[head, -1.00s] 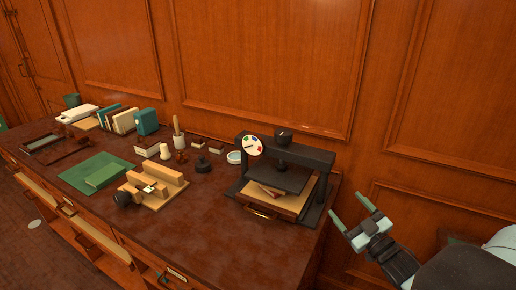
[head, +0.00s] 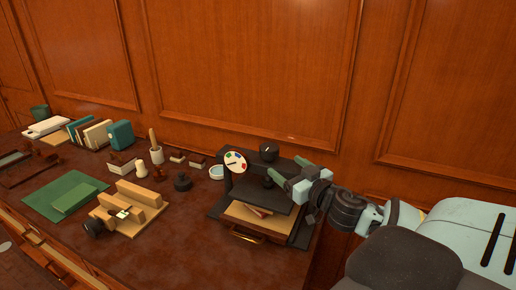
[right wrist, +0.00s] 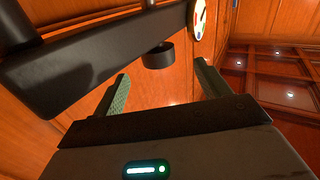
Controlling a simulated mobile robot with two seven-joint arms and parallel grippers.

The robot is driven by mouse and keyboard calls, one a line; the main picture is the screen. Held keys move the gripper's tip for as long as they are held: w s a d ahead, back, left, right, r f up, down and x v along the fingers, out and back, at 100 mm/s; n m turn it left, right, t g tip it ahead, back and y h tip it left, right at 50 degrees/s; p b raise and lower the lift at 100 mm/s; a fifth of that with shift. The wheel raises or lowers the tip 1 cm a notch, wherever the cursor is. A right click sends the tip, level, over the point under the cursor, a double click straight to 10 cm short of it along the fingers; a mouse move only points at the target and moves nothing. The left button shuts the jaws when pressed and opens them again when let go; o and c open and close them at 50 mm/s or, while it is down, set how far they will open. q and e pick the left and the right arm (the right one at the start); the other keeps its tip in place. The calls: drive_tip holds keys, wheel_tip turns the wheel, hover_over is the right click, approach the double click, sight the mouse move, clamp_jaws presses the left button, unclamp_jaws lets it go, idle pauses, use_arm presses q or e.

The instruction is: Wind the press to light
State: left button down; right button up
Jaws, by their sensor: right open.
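The black press (head: 262,190) stands at the right end of the desk. A dark round knob (head: 269,151) with a pale mark tops it, and a round white dial (head: 235,162) with coloured patches faces out beside it. In the right wrist view the knob (right wrist: 158,55) hangs by the black crossbeam (right wrist: 90,65), and part of the dial (right wrist: 197,18) shows. My right gripper (head: 284,167) is open and empty, just right of the knob. In the right wrist view the knob lies beyond and between its fingertips (right wrist: 160,72), apart from them. My left gripper is not in view.
A wooden tray with a brass handle (head: 248,238) sits under the press plate. A panelled wall rises close behind.

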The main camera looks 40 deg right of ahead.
sight(275, 155)
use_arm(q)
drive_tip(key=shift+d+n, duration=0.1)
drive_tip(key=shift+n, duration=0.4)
use_arm(e)
drive_tip(key=shift+w+d+r+m+h, duration=0.1)
drive_tip(key=shift+w+r+m+h, duration=0.2)
drive_tip(key=shift+m, duration=0.2)
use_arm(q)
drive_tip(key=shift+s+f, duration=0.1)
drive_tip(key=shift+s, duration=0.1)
use_arm(e)
drive_tip(key=shift+w+d+b, duration=0.15)
drive_tip(key=shift+w+b, duration=0.05)
drive_tip(key=shift+w, duration=1.05)
drive_tip(key=shift+w+d+b, duration=0.1)
drive_tip(key=shift+w+b, duration=0.1)
drive_tip(key=shift+w, duration=1.05)
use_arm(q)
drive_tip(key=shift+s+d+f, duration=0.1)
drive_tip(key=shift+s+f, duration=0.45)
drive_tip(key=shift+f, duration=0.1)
use_arm(e)
drive_tip(key=shift+w+d, duration=0.15)
drive_tip(key=shift+w, duration=1.1)
drive_tip(key=c, duration=1)
drive_tip(key=shift+o, duration=0.2)
